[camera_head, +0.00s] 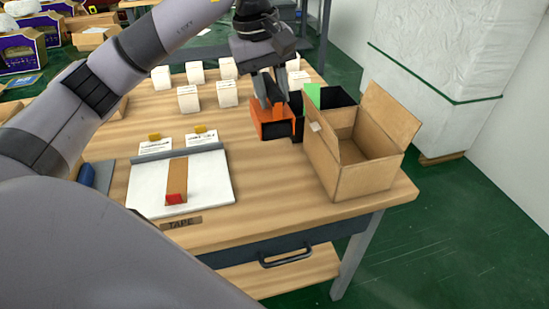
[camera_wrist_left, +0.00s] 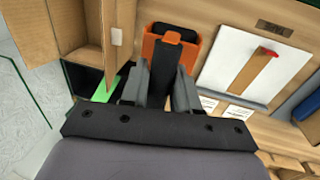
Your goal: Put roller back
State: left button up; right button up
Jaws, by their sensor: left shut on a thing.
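My left gripper (camera_head: 273,98) is over the back of the table, its fingers pointing down at an orange open-topped holder (camera_head: 268,127). In the left wrist view, the gripper (camera_wrist_left: 160,84) is shut on a dark bar-shaped thing (camera_wrist_left: 169,50), which looks like a handle. Its far end is at the orange holder (camera_wrist_left: 149,49); I cannot tell how deep it sits or whether it touches the bottom. No roller head shows clearly. A blue cylinder (camera_head: 87,174) lies at the table's left side, partly hidden by my arm. My right gripper is not in view.
An open cardboard box (camera_head: 365,180) stands close to the right of the holder. A black container with a green part (camera_head: 313,93) is behind it. A white board (camera_head: 211,182) with a brown strip lies at front left. Several small white boxes (camera_head: 188,99) stand at the back.

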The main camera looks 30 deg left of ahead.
pick_arm(q)
notch_tip(320, 180, down, 15)
jog(key=shift+f, duration=0.1)
dwell(0.3)
